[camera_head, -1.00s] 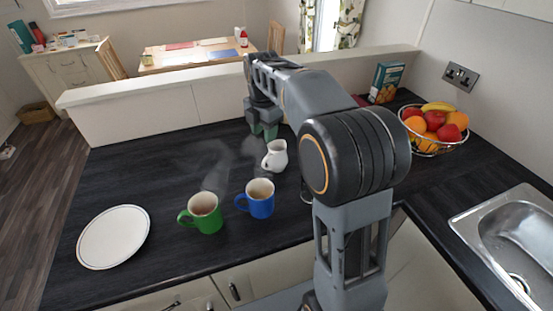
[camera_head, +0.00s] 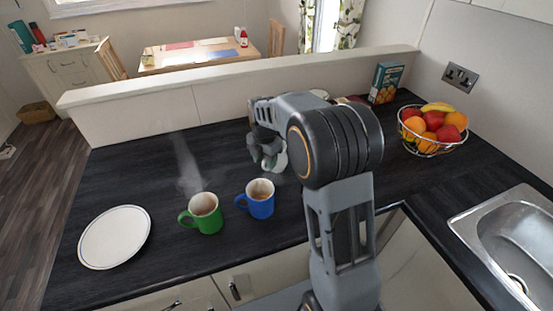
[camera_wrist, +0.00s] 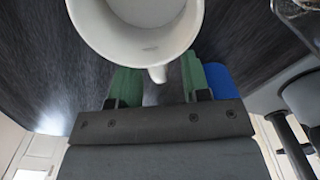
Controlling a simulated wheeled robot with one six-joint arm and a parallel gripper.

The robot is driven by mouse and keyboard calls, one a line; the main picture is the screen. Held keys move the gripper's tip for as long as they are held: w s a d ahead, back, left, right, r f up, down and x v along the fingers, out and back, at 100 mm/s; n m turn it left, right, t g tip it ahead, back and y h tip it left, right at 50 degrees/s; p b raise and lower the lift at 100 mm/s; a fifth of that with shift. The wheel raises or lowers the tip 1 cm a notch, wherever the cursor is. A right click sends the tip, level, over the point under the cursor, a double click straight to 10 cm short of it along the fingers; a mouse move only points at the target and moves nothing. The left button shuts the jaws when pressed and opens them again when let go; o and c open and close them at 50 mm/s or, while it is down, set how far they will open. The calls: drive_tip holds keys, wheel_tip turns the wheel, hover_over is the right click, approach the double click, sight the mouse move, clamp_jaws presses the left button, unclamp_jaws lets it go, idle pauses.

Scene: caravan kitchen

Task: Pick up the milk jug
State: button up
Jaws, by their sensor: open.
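I cannot tell whether the fingers touch the jug.
A blue mug (camera_head: 260,204) stands close in front of the jug, with a green mug (camera_head: 207,218) to its left. A white plate (camera_head: 114,237) lies at the left. A fruit basket (camera_head: 432,145), a box (camera_head: 386,82) and a sink (camera_head: 510,235) are at the right.

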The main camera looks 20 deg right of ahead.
drive_tip(key=shift+f, duration=1.15)
clamp_jaws()
